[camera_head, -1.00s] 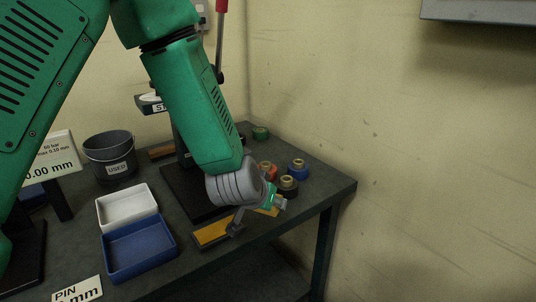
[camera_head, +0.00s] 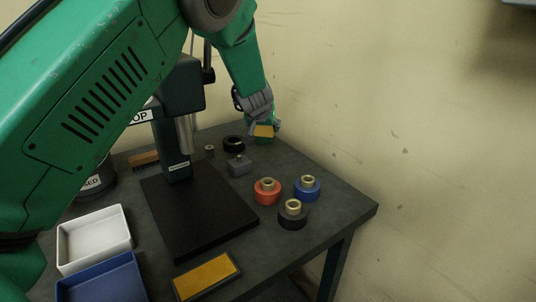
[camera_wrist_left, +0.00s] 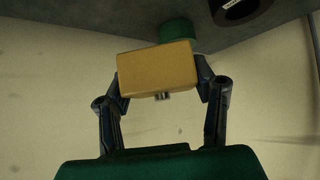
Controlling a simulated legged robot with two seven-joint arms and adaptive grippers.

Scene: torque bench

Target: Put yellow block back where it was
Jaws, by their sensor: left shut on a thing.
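My left gripper (camera_head: 264,128) is shut on the yellow block (camera_head: 264,131) at the back right of the bench. In the left wrist view the yellow block (camera_wrist_left: 158,72) sits between both fingers (camera_wrist_left: 160,90). A green round part (camera_wrist_left: 178,32) is right behind the block in that view. In the head view the green part (camera_head: 266,141) shows just below the block; I cannot tell whether they touch. A yellow pad in a dark frame (camera_head: 207,277) lies at the front edge, with nothing on it. My right gripper is out of view.
Red (camera_head: 267,192), blue (camera_head: 307,189) and black (camera_head: 292,216) round parts with brass tops stand at the right. A grey block (camera_head: 239,166) and a black ring (camera_head: 233,143) stand mid-bench. A press with a black base (camera_head: 205,220) is left. White (camera_head: 95,240) and blue (camera_head: 105,280) trays are front left.

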